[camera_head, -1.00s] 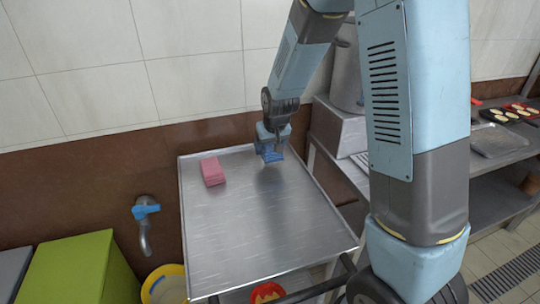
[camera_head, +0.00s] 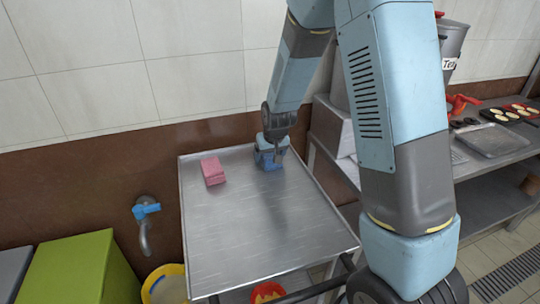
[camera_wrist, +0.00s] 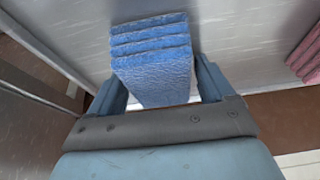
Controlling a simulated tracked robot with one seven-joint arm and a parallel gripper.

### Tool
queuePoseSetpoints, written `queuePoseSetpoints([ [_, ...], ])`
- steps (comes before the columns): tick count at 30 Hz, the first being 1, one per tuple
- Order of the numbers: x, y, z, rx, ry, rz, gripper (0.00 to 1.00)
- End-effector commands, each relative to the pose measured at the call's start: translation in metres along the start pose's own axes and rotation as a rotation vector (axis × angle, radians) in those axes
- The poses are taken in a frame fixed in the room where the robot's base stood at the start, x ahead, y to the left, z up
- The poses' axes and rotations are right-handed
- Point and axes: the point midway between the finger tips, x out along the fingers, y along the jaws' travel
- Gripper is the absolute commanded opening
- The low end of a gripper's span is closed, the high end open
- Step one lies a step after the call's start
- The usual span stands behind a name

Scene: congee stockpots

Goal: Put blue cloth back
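The blue cloth (camera_wrist: 152,62) is a folded stack with several layers. In the wrist view it sits between the two fingers of my gripper (camera_wrist: 160,80), with a finger against each side. In the head view my gripper (camera_head: 270,160) is low at the far right part of the metal tray table (camera_head: 250,225), pointing down. The blue cloth shows there only as a small blue patch among the fingers, at or very near the tray surface. Whether it rests on the metal is hard to tell.
A folded pink cloth (camera_head: 212,171) lies on the tray to the left of my gripper. A blue-handled tap (camera_head: 145,210) is on the wall at left, above a yellow bucket (camera_head: 165,284). A shelf with trays (camera_head: 492,140) stands at right. The tray's front is clear.

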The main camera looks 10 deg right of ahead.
Motion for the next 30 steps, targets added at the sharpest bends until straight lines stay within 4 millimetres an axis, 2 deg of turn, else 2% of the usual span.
queuePoseSetpoints([
  [1,0.0,0.0,0.0,0.0,0.0,0.0,0.88],
  [5,0.0,0.001,0.0,0.001,0.0,0.001,1.0],
  [16,-0.006,0.001,-0.001,0.001,0.001,0.001,1.0],
  [20,-0.019,0.001,-0.002,0.0,0.003,0.0,1.0],
  [30,-0.071,0.001,-0.002,0.001,0.004,0.0,1.0],
])
